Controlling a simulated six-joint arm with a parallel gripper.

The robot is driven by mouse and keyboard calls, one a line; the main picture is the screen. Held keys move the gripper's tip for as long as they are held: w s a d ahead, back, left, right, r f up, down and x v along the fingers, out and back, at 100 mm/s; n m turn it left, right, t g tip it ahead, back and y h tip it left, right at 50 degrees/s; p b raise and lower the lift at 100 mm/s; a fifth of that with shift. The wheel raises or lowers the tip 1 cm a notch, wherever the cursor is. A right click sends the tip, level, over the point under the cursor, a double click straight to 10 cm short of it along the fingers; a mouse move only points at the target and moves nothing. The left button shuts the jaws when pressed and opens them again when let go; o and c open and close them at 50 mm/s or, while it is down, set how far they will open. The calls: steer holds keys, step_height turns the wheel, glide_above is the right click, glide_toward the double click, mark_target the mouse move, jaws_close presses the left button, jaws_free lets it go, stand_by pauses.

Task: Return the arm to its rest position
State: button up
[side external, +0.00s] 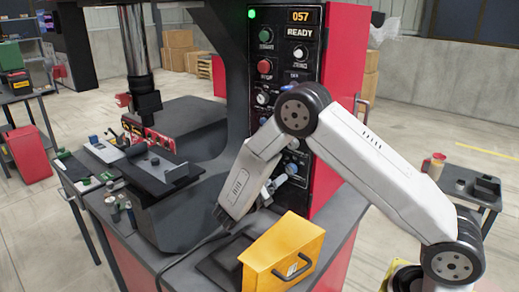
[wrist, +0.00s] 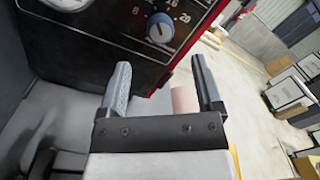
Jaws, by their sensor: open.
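My gripper (wrist: 162,80) is open, with its two fingers spread apart in the wrist view. A pale pinkish shape (wrist: 184,100) shows between the fingers, close to the right one; I cannot tell what it is or how far off it is. In the side view my arm rises from the lower right, bends at the elbow and reaches down in front of the control panel (side external: 285,60). In the wrist view the panel's blue knob (wrist: 160,27) lies beyond the fingers.
A yellow box with a handle (side external: 284,258) stands on the bench below my forearm. A small side table (side external: 470,188) stands at right. Cardboard boxes (side external: 180,45) are behind.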

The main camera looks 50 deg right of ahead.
steer(key=shift+a, duration=0.45)
